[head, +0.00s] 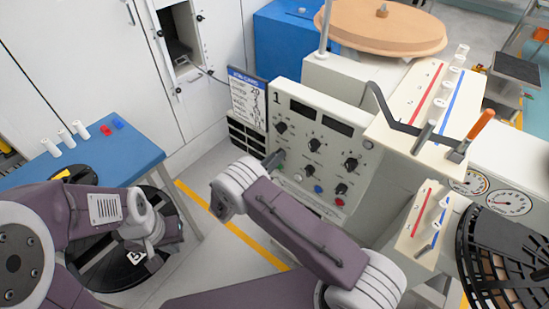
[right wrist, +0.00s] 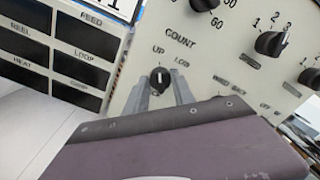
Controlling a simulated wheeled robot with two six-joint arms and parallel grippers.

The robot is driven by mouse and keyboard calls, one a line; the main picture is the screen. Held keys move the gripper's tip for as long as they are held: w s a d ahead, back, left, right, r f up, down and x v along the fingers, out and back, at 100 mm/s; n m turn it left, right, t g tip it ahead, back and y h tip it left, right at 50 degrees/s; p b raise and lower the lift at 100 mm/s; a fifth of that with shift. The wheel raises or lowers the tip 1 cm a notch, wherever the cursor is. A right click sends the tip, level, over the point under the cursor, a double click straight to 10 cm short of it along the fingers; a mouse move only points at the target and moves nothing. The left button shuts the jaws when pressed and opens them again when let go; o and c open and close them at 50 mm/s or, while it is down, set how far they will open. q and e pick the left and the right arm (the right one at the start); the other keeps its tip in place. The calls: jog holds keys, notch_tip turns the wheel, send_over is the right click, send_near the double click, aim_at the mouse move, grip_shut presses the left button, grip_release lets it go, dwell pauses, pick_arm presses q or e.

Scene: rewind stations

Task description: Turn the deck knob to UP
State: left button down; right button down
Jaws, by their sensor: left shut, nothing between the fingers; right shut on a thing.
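The grey control panel (head: 290,100) stands in the middle of the head view, with several black knobs. The deck knob (right wrist: 160,79) is small and black with a white mark, below the words UP and LOW in the right wrist view. UP is on the left, LOW on the right. The mark points roughly upward in the picture; its exact setting is hard to tell. My right gripper (head: 273,159) is at the panel's lower left, its fingers (right wrist: 160,92) shut on the knob, one on each side. My left gripper (head: 134,256) is shut and empty, low over a black reel.
A crank arm with an orange handle (head: 481,124) stands at the right. A blue table (head: 125,148) with white spools is at the left. A label board (head: 247,97) adjoins the panel's left side. A black reel (head: 108,278) lies below my left arm.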

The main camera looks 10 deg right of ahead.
jog(key=shift+d+f, duration=0.1)
jog(key=c, duration=1.4)
grip_release()
jog(key=o, duration=0.3)
jog(key=shift+o, duration=0.2)
jog(key=shift+d, duration=0.1)
jog(key=v, duration=0.9)
